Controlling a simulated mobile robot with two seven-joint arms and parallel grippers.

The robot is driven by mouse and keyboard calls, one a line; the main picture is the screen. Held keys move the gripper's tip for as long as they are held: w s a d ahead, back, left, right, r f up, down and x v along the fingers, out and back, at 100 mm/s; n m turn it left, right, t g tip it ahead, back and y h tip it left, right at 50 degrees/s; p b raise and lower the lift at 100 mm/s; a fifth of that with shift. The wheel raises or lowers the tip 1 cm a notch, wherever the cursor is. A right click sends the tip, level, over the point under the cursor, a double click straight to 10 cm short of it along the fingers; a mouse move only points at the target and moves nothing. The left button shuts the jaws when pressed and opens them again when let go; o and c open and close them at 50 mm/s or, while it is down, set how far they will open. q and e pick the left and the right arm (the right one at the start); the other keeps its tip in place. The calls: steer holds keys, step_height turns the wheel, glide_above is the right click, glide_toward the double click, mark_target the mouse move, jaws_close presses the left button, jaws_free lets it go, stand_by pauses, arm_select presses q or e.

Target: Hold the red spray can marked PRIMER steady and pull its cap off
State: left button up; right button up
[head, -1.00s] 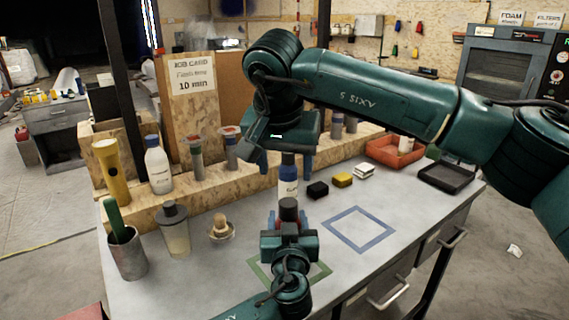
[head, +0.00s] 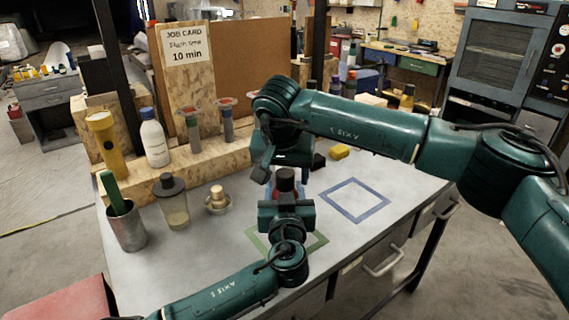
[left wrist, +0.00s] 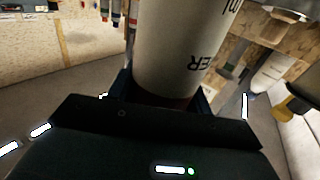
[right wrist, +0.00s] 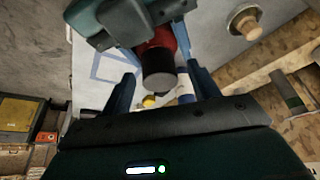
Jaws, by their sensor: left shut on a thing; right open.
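The red spray can (head: 273,192) stands at the green square outline, with a dark cap (head: 285,178) on its top. My left gripper (head: 286,208) is shut around the can's body; in the left wrist view the can's pale label (left wrist: 180,55) shows "ER" upside down between the fingers. My right gripper (head: 283,174) is open, pointing down over the can. In the right wrist view the cap (right wrist: 158,75) lies between the two spread fingers in the picture, with no visible contact. I cannot tell how far the fingertips reach down beside it.
A blue square outline (head: 355,200) on the right is bare. A yellow block (head: 340,152) lies behind. A wooden rack (head: 155,192) runs along the back.

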mark_target(285, 172)
steer(key=shift+f, duration=0.1)
steer(key=c, duration=1.2)
steer(key=shift+r, duration=0.25)
steer(key=shift+r, duration=0.95)
steer(key=shift+r, duration=0.1)
steer(key=shift+r, duration=1.95)
arm_select(q)
steer(key=o, duration=1.4)
steer(key=shift+o, duration=0.2)
arm_select(e)
steer(key=shift+f, duration=0.1)
